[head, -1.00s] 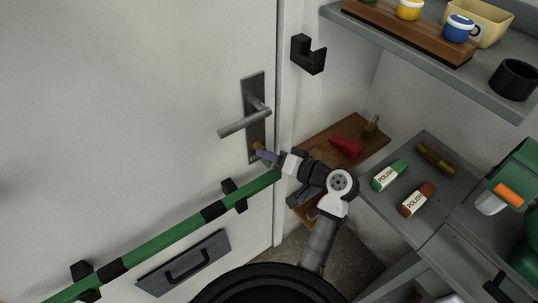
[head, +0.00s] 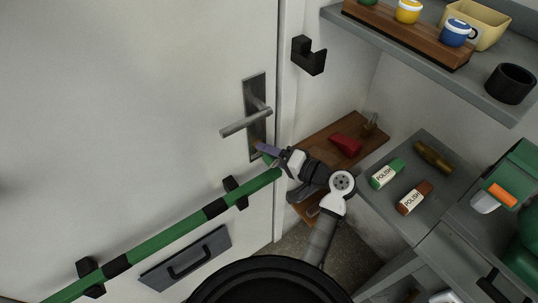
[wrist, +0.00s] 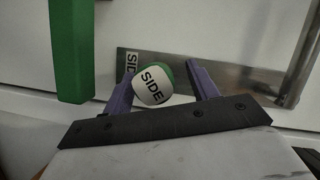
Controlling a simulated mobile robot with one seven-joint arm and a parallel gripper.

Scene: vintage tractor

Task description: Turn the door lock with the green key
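The white door carries a grey lock plate (head: 256,118) with a lever handle (head: 245,123). The plate also shows in the wrist view (wrist: 215,75), with a "SIDE" label at its left end. A rounded green key head with a white "SIDE" tag (wrist: 153,86) is in front of the plate; its shaft and the keyhole are hidden. My gripper (wrist: 161,72) has its purple fingers either side of the key head. The left finger is close to it or touching; a gap shows at the right finger. In the head view, my gripper (head: 267,152) is at the plate's lower end.
A green bar (head: 160,238) on black brackets crosses the door just below my gripper, and shows at upper left in the wrist view. Right are a wooden shelf with a red object (head: 346,145) and a grey shelf with polish bottles (head: 388,173).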

